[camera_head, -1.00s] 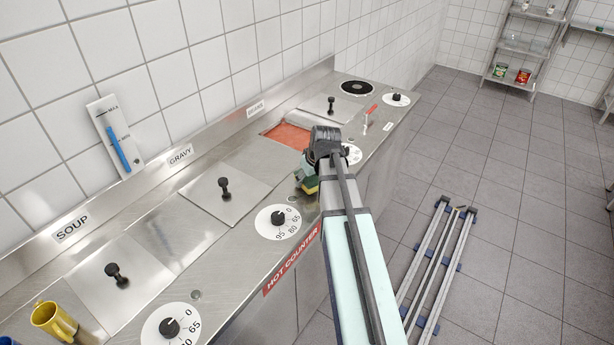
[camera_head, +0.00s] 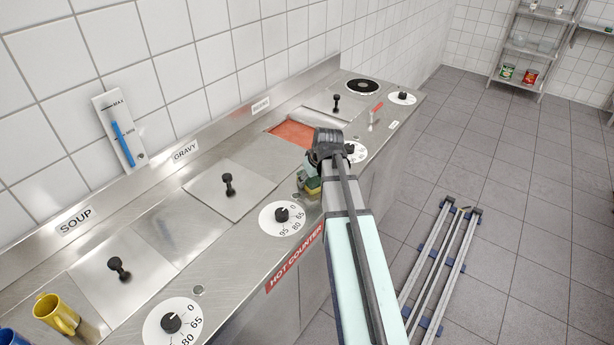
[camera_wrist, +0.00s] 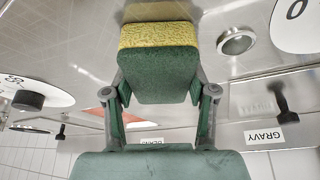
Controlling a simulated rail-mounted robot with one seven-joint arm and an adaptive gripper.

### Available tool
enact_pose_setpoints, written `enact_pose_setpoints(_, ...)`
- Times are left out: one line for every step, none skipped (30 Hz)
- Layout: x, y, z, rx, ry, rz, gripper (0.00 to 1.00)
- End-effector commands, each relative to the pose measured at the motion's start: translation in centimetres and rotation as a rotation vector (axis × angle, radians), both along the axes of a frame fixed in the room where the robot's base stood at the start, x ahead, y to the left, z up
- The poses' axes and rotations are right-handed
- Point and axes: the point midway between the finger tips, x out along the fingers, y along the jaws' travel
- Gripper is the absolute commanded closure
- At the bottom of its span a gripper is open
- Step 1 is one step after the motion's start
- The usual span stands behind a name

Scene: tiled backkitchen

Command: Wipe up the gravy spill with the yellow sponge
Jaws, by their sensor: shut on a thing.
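My gripper (camera_wrist: 160,100) is shut on the yellow sponge (camera_wrist: 158,36), which has a green scouring side. In the wrist view the sponge sits between the two fingers, its green side toward the camera and its yellow strip at the far edge. In the head view the sponge (camera_head: 313,187) shows just below my wrist, over the front part of the counter between the gravy dial and the beans well. My arm hides part of it. I cannot tell whether it touches the steel. No gravy spill can be made out in either view.
The steel counter (camera_head: 215,247) carries lids with black knobs, such as the gravy lid (camera_head: 229,190), and dials (camera_head: 283,218). The beans well (camera_head: 293,134) is partly open, showing orange-red contents. A yellow mug (camera_head: 57,313) stands at the near left. A tiled wall bounds the back.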

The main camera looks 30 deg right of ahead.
Motion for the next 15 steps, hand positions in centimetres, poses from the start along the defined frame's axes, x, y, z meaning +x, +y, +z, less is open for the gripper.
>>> enact_pose_setpoints(-0.6, -0.1, 0.0, 0.0, 0.003, 0.0, 0.71)
enact_pose_setpoints(-0.9, -0.1, -0.1, -0.001, 0.003, 0.001, 0.71)
enact_pose_setpoints(-0.7, -0.1, 0.5, 0.0, 0.002, 0.002, 0.71)
enact_pose_setpoints(-0.6, -0.1, 0.6, -0.001, 0.003, 0.003, 0.71)
enact_pose_setpoints(-0.5, -0.1, 1.7, -0.002, 0.0, 0.004, 0.71)
enact_pose_setpoints(-0.5, 0.0, 2.5, -0.002, -0.001, 0.005, 0.71)
enact_pose_setpoints(-0.5, 0.0, 2.6, -0.001, 0.0, 0.005, 0.71)
enact_pose_setpoints(-0.5, 0.1, 2.9, -0.001, 0.001, 0.005, 0.71)
enact_pose_setpoints(-0.5, 0.1, 3.2, -0.001, 0.001, 0.006, 0.71)
enact_pose_setpoints(-0.5, 0.1, 3.5, -0.001, 0.001, 0.006, 0.71)
enact_pose_setpoints(-0.5, 0.2, 3.7, -0.001, 0.001, 0.006, 0.71)
enact_pose_setpoints(-0.5, 0.2, 4.1, -0.001, 0.001, 0.007, 0.71)
enact_pose_setpoints(-0.5, 0.2, 4.4, 0.0, 0.001, 0.008, 0.71)
enact_pose_setpoints(-0.5, 0.3, 4.6, 0.0, 0.001, 0.009, 0.71)
enact_pose_setpoints(-0.4, 0.3, 5.0, 0.0, 0.002, 0.009, 0.71)
